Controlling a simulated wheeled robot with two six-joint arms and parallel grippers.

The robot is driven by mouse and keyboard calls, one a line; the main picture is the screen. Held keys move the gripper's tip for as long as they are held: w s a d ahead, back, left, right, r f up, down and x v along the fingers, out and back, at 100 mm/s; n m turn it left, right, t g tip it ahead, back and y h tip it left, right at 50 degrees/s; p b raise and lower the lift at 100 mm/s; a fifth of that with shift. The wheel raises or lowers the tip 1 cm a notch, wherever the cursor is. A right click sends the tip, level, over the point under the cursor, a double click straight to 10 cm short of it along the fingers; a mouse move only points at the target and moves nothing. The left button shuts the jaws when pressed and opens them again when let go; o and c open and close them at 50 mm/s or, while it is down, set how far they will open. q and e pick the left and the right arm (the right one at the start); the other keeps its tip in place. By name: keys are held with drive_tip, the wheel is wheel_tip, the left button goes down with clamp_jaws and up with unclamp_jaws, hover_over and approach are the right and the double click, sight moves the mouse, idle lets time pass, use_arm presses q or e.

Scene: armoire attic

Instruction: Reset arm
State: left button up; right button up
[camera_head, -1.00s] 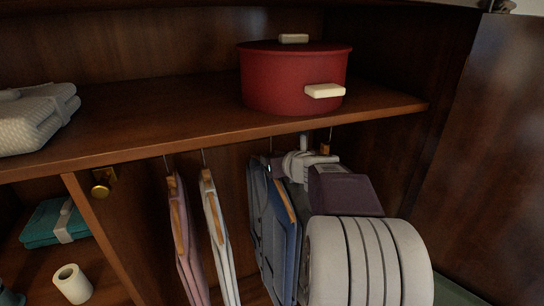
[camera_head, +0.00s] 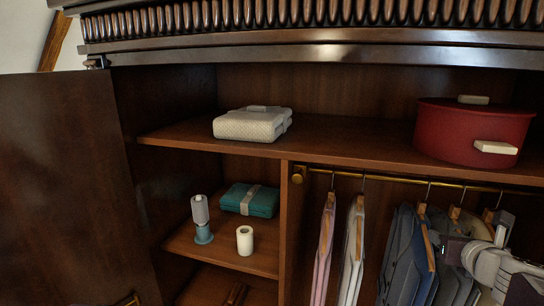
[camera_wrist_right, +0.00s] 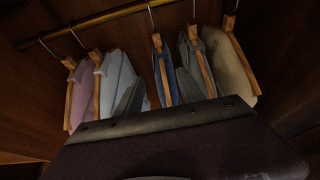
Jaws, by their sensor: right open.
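My right arm comes in at the lower right of the head view, with my right gripper (camera_head: 500,226) among the hanging clothes, below the rod and in front of the rightmost garments. It is open, and I see nothing held in it. Whether it touches the cloth I cannot tell. In the right wrist view a dark purple part of my own arm fills the bottom, and the fingertips are not clear. My left gripper is in neither view.
A red pot (camera_head: 472,135) and a folded white blanket (camera_head: 252,124) sit on the upper shelf. Clothes (camera_head: 406,262) hang from a brass rod (camera_head: 400,181). A teal folded cloth (camera_head: 250,200), a white roll (camera_head: 245,241) and a grey-teal object (camera_head: 202,222) stand in the left compartment.

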drive_tip(key=s+a+f+n+g+y+b, duration=0.1)
drive_tip(key=a+f+n+g+y+b, duration=0.2)
drive_tip(key=a+f+n, duration=0.7)
drive_tip(key=s+a+f+n+g+y+b, duration=0.2)
drive_tip(key=a+f+n, duration=0.55)
drive_tip(key=f, duration=0.45)
drive_tip(key=s+a+f+n+g+b, duration=0.2)
drive_tip(key=s+f+n, duration=0.4)
drive_tip(key=n, duration=0.5)
drive_tip(key=s+a+f+n+g+b, duration=0.2)
drive_tip(key=s+a+f+n+g, duration=0.2)
drive_tip(key=n, duration=0.7)
wheel_tip(320, 180, down, 4)
drive_tip(key=s, duration=0.2)
drive_tip(key=shift+s+a+f+g+h, duration=0.2)
drive_tip(key=shift+s+f+g+h, duration=0.05)
drive_tip(key=shift+s+g+h, duration=0.1)
